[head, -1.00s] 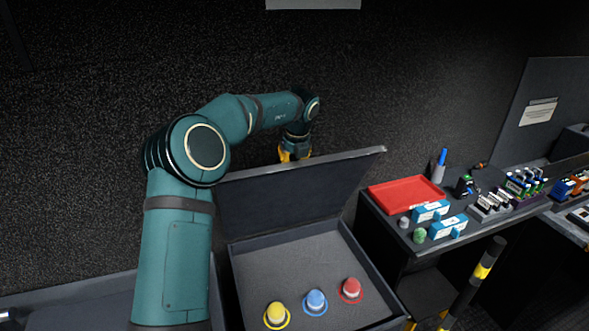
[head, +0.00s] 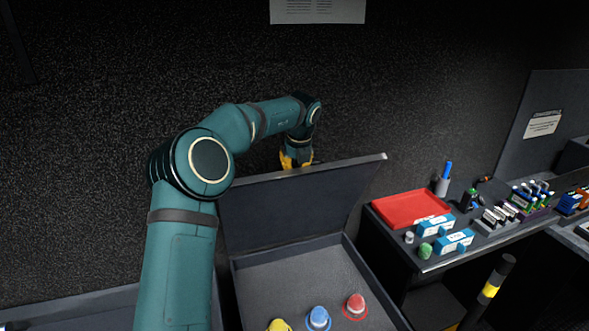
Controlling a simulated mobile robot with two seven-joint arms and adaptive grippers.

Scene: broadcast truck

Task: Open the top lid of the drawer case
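The dark drawer case (head: 385,290) stands in front of me with its top lid (head: 295,205) raised to a steep angle. Inside its top tray are a yellow knob (head: 279,325), a blue knob (head: 318,318) and a red knob (head: 355,305). My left arm reaches over from the left. My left gripper (head: 296,163), with yellow parts, is at the lid's upper edge, on its far side. Its fingertips are partly hidden behind the lid, so I cannot tell whether they are open or touching it. My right gripper is not visible.
To the right, a dark counter holds a red tray (head: 411,207), blue-and-white boxes (head: 454,241), a green lump (head: 425,251), a pen cup (head: 441,186) and racks of small items. A black-and-yellow post (head: 489,290) stands in front. A dark wall rises close behind the lid.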

